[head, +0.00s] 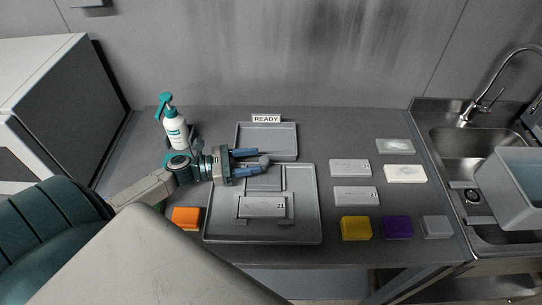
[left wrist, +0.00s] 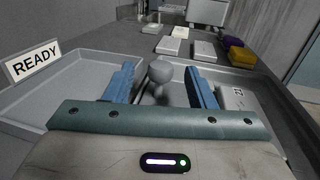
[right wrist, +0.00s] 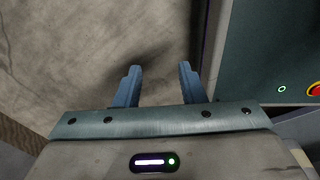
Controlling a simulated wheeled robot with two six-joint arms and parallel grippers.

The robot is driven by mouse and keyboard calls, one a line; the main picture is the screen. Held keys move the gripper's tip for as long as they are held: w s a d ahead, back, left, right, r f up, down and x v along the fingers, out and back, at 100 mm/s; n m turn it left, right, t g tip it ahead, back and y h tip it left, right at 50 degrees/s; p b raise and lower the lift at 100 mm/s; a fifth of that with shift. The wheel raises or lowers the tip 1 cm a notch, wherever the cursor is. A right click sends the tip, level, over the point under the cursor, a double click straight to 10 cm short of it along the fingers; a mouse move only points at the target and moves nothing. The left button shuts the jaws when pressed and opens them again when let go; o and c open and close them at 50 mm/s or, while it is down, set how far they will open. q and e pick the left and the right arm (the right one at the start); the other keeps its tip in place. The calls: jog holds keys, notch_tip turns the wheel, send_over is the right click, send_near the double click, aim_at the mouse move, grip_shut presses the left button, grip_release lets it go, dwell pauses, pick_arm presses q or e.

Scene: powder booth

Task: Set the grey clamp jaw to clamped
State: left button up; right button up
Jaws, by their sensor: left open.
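The grey clamp jaw (head: 265,183) is a flat plate on the grey fixture tray (head: 308,228), just behind a pale block marked 21 (head: 262,207). A round grey knob (head: 264,160) stands at the far side of the jaw. My left gripper (head: 257,162) is open, with its blue fingers pointing right at the knob. In the left wrist view the knob (left wrist: 160,72) shows between the spread fingers, with no clear contact. My right gripper (right wrist: 158,82) is open and empty in the right wrist view, away from the fixture.
A tray (head: 267,141) with a READY sign (head: 266,118) lies behind the fixture. A pump bottle (head: 175,130) stands behind my left arm. An orange block (head: 186,217) lies left. Several pale and coloured blocks (head: 356,228) lie right, before the sink (head: 462,150).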

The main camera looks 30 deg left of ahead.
aim_at(268, 158)
pick_arm(q)
jog(key=x, duration=0.1)
jog(key=p+x, duration=0.1)
jog(key=x, duration=0.2)
jog(key=shift+r, duration=0.3)
jog(key=shift+w+d+p, duration=0.15)
jog(key=shift+d+p, duration=0.2)
jog(key=shift+p, duration=0.05)
jog(key=shift+w+d+f, duration=0.1)
jog(key=shift+w+d, duration=0.1)
jog(key=shift+w, duration=0.05)
jog(key=shift+w+d+f, duration=0.1)
jog(key=shift+w+d, duration=0.05)
jog(key=shift+d, duration=0.1)
grip_shut()
jog(key=shift+f, duration=0.1)
pick_arm(e)
jog(key=w+r, duration=0.2)
jog(key=w, duration=0.1)
jog(key=shift+a+r, duration=0.1)
jog(key=shift+r, duration=0.05)
